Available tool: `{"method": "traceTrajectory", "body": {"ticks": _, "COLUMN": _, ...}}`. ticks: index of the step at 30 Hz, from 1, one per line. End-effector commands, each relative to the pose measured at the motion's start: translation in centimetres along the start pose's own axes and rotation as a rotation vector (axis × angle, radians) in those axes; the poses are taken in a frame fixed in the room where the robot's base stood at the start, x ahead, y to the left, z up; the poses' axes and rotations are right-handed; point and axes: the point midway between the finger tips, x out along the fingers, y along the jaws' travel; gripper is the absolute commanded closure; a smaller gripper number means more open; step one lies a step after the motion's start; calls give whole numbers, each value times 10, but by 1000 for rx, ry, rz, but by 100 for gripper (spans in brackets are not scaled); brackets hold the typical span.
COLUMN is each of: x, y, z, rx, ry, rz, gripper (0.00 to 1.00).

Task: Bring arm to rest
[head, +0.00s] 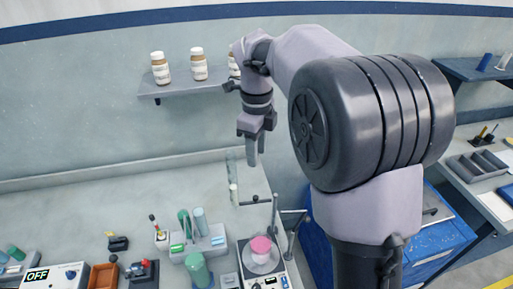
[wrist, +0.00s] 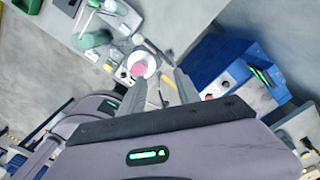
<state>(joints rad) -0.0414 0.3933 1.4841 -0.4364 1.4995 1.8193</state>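My arm is raised in the head view, with my gripper (head: 252,160) pointing down above the bench, in front of the wall. In the wrist view my gripper (wrist: 160,78) has its two fingers apart with nothing held between them. Beyond the fingertips, well below, a pink-topped item (wrist: 139,69) shows on a round white plate. The same pink-topped item (head: 261,244) sits on the hotplate-like device (head: 265,275) in the head view.
A stand with rods (head: 274,215) rises beside the device, below my gripper. A slim pale tube (head: 232,175) is left of the fingers. A wall shelf (head: 190,86) holds several bottles. A rack (head: 190,241) and a blue cabinet (head: 440,248) are below.

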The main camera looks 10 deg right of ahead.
Motion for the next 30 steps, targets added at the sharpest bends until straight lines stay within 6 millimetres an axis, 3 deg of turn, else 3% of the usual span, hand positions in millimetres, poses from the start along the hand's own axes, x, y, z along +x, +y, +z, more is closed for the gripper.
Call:
{"method": "traceTrajectory", "body": {"ticks": 10, "x": 1, "y": 1, "z": 0, "rx": -4, "ry": -1, "rz": 0, "gripper": 61}}
{"method": "traceTrajectory", "body": {"ticks": 12, "x": 3, "y": 8, "z": -6, "rx": -70, "ry": -20, "rz": -11, "gripper": 61}}
{"method": "traceTrajectory", "body": {"ticks": 14, "x": 8, "y": 27, "z": -18, "rx": -228, "ry": -57, "rz": -42, "gripper": 61}}
{"method": "traceTrajectory", "body": {"ticks": 17, "x": 28, "y": 80, "z": -53, "rx": -655, "ry": -130, "rz": -155, "gripper": 61}}
{"method": "traceTrajectory", "body": {"ticks": 22, "x": 92, "y": 168, "z": -108, "rx": -1358, "ry": -135, "rz": -429, "gripper": 61}}
{"method": "traceTrajectory", "body": {"ticks": 26, "x": 133, "y": 203, "z": -129, "rx": -1672, "ry": -67, "rz": -577, "gripper": 61}}
{"method": "traceTrajectory", "body": {"ticks": 30, "x": 143, "y": 213, "z": -136, "rx": -1782, "ry": -31, "rz": -628, "gripper": 61}}
